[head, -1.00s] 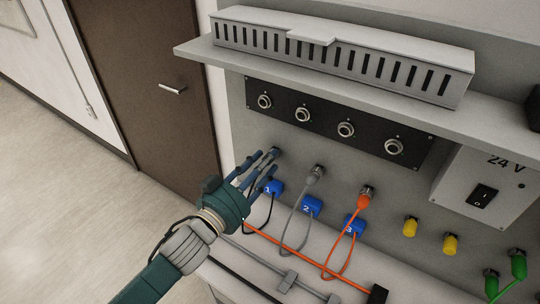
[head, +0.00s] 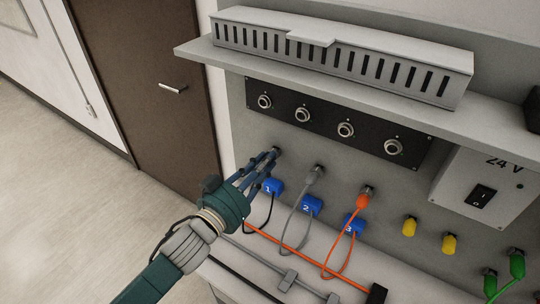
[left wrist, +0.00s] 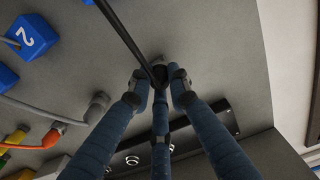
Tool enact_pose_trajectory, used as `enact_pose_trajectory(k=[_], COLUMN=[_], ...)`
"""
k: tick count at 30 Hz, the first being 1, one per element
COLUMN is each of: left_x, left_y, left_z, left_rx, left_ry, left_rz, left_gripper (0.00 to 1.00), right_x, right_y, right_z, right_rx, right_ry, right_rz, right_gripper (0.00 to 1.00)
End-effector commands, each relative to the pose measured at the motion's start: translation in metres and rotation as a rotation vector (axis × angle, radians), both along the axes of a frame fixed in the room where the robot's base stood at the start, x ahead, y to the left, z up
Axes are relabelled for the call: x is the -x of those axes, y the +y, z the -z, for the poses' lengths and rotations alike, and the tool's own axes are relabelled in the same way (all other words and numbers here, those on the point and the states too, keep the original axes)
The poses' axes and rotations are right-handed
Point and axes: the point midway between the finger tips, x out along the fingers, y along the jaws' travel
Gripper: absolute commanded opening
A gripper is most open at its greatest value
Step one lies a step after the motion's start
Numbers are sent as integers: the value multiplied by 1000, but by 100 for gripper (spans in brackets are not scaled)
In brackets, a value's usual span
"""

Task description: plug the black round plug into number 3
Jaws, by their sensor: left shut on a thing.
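My left gripper (head: 268,159) is at the wall panel's left part, with its blue fingers shut on the black round plug (left wrist: 172,70). In the left wrist view its fingertips (left wrist: 160,80) close around the plug, and a black cable runs from it toward the top. The plug sits at the panel above blue block 1 (head: 271,187); the fingers mostly hide it in the head view. Blue block 3 (head: 353,223) is below the orange plug (head: 363,201), which is in a panel socket. My right gripper is not in view.
A black strip (head: 325,122) with several empty round sockets runs above, under a grey shelf (head: 220,53). A grey plug (head: 315,174) is near blue block 2 (head: 312,206). Yellow plugs (head: 410,226), green plugs (head: 518,265) and a 24 V box (head: 463,196) are to the right.

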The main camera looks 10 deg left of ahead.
Motion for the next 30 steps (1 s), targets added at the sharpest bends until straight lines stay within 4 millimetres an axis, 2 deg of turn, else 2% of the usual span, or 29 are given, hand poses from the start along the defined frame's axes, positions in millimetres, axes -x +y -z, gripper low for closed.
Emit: enact_pose_trajectory(k=[7, 30], left_x=[3, 39], left_y=[2, 16], left_z=[0, 1], left_rx=[0, 1], left_ry=[0, 0], left_rz=[-1, -1], left_gripper=[0, 0], right_x=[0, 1], right_y=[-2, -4], right_z=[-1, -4], right_rx=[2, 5], right_ry=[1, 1], right_rz=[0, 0], right_gripper=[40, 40])
